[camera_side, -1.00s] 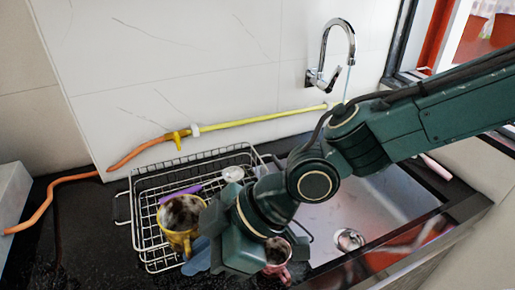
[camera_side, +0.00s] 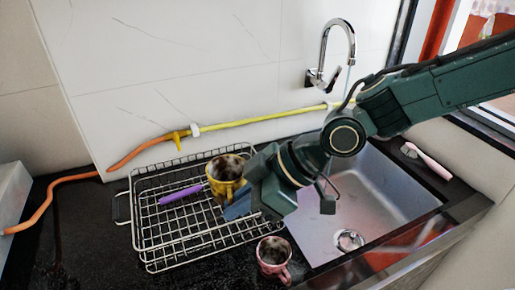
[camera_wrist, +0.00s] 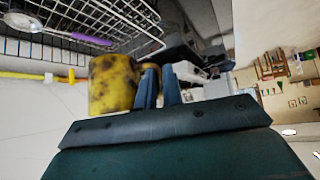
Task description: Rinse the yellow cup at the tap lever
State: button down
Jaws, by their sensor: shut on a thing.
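The yellow cup (camera_side: 226,172), marked with dark stains, is upright above the right part of the wire rack. My gripper (camera_side: 238,200) is shut on the cup's right side, near its handle. In the wrist view the cup (camera_wrist: 113,84) sits at the left of my gripper's blue fingers (camera_wrist: 158,88), which look close together. The handle is mostly hidden by the fingers. The chrome tap (camera_side: 338,45) with its lever (camera_side: 336,78) is on the back wall above the sink, right of and higher than the cup.
The wire rack (camera_side: 160,252) holds a purple-handled utensil (camera_side: 181,195). A pink cup (camera_side: 273,256) stands on the dark counter between rack and sink. The sink (camera_side: 385,205) is open on the right. A yellow-orange hose (camera_side: 260,118) runs along the wall. A pink brush (camera_side: 428,160) lies at right.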

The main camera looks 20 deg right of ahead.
jog(key=w+d+r+m+t+h, duration=0.1)
jog(key=w+d+m+t+h, duration=0.1)
jog(key=d, duration=1.5)
jog(key=w+d+m+t+h, duration=0.2)
jog(key=w+d+m, duration=0.2)
jog(key=d, duration=1.4)
jog(key=shift+r+m, duration=0.35)
jog(key=shift+m, duration=0.35)
jog(key=shift+w+d, duration=0.1)
jog(key=shift+w, duration=0.05)
jog(key=w+f, duration=0.2)
jog(key=w, duration=1.1)
jog(key=shift+w+d+f, duration=0.35)
jog(key=shift+f, duration=0.05)
jog(key=shift+d, duration=0.6)
jog(key=shift+a, duration=0.6)
jog(key=shift+s, duration=0.15)
jog(key=s, duration=0.7)
jog(key=shift+s+a, duration=0.2)
jog(key=shift+s, duration=0.15)
